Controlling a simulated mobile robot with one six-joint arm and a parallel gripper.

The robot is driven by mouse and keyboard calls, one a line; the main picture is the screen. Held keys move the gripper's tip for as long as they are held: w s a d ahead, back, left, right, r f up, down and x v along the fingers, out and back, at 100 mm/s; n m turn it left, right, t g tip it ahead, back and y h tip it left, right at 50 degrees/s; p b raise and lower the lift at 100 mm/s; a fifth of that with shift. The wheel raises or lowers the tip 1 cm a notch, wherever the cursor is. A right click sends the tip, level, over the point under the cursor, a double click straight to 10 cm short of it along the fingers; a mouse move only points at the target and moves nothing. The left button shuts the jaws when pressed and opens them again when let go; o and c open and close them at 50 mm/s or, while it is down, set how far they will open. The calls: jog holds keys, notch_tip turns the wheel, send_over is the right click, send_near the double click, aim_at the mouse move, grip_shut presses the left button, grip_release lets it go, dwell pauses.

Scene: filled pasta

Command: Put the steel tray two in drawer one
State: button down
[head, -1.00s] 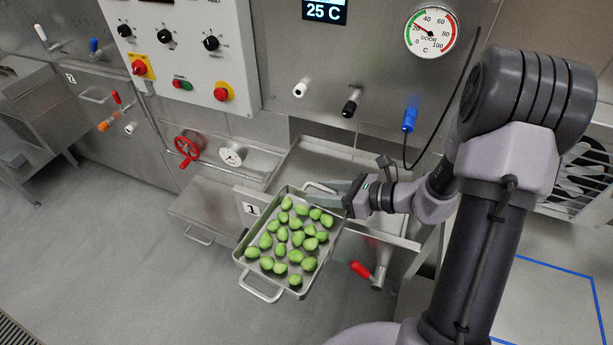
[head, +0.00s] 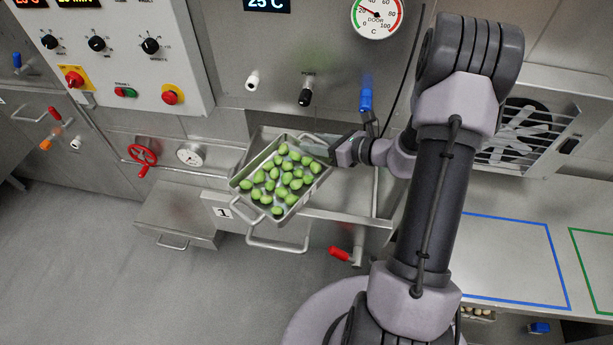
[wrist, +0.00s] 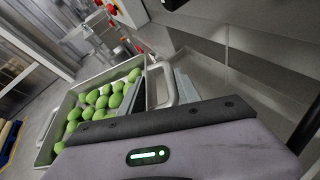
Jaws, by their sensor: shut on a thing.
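The steel tray (head: 252,206) holds several green filled pasta pieces (head: 283,180) and hangs level or nearly so. My gripper (head: 323,151) is shut on its far-right end, at the handle. In the wrist view the fingers (wrist: 166,86) are at the tray's end handle, and the tray (wrist: 48,152) extends to the left. Drawer one (head: 350,218), with a "1" label on its front, is pulled out. The tray is over the drawer's left part, turned at an angle to it, and hides much of its inside. Whether they touch is unclear.
A lower drawer or box (head: 180,215) sticks out at left. A red valve wheel (head: 143,153) and small gauge (head: 190,154) are on the wall. A red-handled valve (head: 340,253) is below the drawer. A counter with a blue outline (head: 510,260) is at right.

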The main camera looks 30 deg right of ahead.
jog(key=d+m+t+h+p, duration=0.1)
jog(key=d+m+h+p, duration=0.2)
jog(key=d, duration=0.9)
jog(key=shift+m+h, duration=0.3)
jog(key=shift+h, duration=0.1)
jog(key=f+b, duration=0.5)
jog(key=f, duration=0.8)
jog(key=shift+s+f+b, duration=0.15)
jog(key=shift+s+b, duration=0.05)
jog(key=shift+b, duration=0.2)
jog(key=shift+w+f, duration=0.1)
jog(key=shift+f, duration=0.1)
jog(key=w, duration=0.1)
jog(key=w+b, duration=0.1)
jog(key=w+a, duration=0.1)
jog(key=w, duration=0.1)
jog(key=shift+f+b, duration=0.35)
jog(key=shift+s+f, duration=0.1)
jog(key=shift+f, duration=0.25)
jog(key=shift+d+r, duration=0.15)
jog(key=shift+r, duration=0.05)
jog(key=shift+f, duration=0.15)
jog(key=c, duration=0.9)
grip_release()
jog(key=shift+o, duration=0.2)
